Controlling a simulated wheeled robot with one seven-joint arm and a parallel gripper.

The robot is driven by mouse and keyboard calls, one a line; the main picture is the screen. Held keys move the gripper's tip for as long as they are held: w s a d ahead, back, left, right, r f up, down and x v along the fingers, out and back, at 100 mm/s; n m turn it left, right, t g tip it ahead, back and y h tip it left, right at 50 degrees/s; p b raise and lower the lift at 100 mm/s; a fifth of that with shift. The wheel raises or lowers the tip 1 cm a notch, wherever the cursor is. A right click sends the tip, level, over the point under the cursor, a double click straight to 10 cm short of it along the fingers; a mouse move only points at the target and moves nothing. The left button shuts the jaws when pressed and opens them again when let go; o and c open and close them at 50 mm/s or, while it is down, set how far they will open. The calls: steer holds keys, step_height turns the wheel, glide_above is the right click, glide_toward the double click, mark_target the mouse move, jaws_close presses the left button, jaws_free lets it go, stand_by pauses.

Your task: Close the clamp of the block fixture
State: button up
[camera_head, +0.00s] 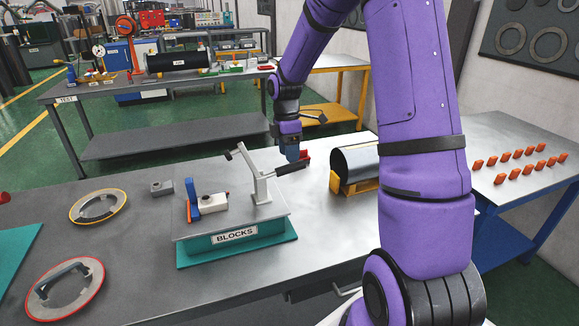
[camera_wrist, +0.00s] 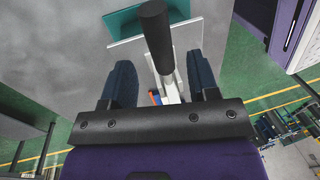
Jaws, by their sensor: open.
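The block fixture (camera_head: 235,236), labelled BLOCKS, stands on the grey table with a teal base and grey top plate. On it a white block (camera_head: 213,203) sits beside a blue stop (camera_head: 192,200). The clamp (camera_head: 262,186) is a pale metal upright; its arm is raised, its tip (camera_head: 229,154) clear above the block. Its black handle (camera_head: 290,168) sticks out to the right. My gripper (camera_head: 291,153) is at the handle's outer end. In the wrist view my gripper (camera_wrist: 159,64) is open, with the black handle (camera_wrist: 155,30) between its two dark fingers; contact cannot be told.
A dark cylinder (camera_head: 356,165) on a yellow cradle stands right of the fixture. The table in front of the fixture is clear.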

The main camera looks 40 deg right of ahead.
mark_target(290, 165)
steer(key=shift+s+a+f, duration=0.1)
steer(key=shift+s+f, duration=0.15)
steer(key=shift+f, duration=0.9)
steer(key=shift+s+a+f, duration=0.1)
steer(key=shift+s+f, duration=0.1)
steer(key=shift+f, duration=0.95)
jaws_close()
